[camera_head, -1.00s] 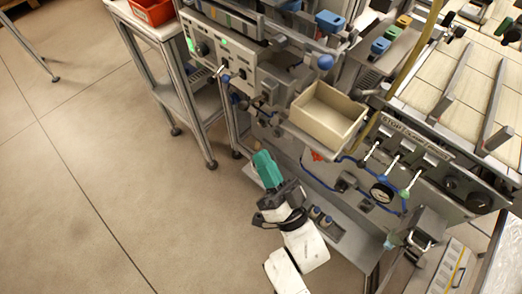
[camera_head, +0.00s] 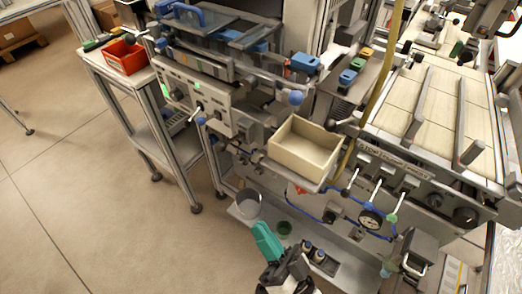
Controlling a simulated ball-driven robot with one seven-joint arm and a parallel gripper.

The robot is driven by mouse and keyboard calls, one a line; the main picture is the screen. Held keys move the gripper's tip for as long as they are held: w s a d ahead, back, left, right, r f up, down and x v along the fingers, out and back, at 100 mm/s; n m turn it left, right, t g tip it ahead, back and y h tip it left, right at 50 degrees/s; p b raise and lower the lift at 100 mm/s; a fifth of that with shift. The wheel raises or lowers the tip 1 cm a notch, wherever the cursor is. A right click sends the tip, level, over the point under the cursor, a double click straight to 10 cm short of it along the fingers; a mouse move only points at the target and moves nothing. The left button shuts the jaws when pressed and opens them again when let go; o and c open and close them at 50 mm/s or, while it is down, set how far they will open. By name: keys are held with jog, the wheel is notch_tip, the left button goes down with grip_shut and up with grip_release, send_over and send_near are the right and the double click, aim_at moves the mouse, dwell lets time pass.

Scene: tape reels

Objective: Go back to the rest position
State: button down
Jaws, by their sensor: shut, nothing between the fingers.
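The rest of my arm runs out of the picture at the bottom edge.
A beige open bin (camera_head: 304,150) sits on the machine front, above a gauge (camera_head: 370,219) and levers. A red bin (camera_head: 125,57) is on a side table. The floor (camera_head: 90,190) at left is clear.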

jog(key=w+d+f+m+g+h, duration=0.2)
jog(key=w+d+f+g+h, duration=0.2)
jog(key=d+f+g+h, duration=0.7)
jog(key=s+d+f+g+h+p, duration=0.1)
jog(key=s+d+g, duration=0.6)
jog(key=s+d, duration=0.7)
jog(key=s+f+h, duration=0.1)
jog(key=s+h, duration=0.1)
jog(key=s, duration=0.2)
jog(key=shift+s+d+g+h, duration=0.3)
jog(key=shift+d+g, duration=0.05)
jog(key=shift+g, duration=0.05)
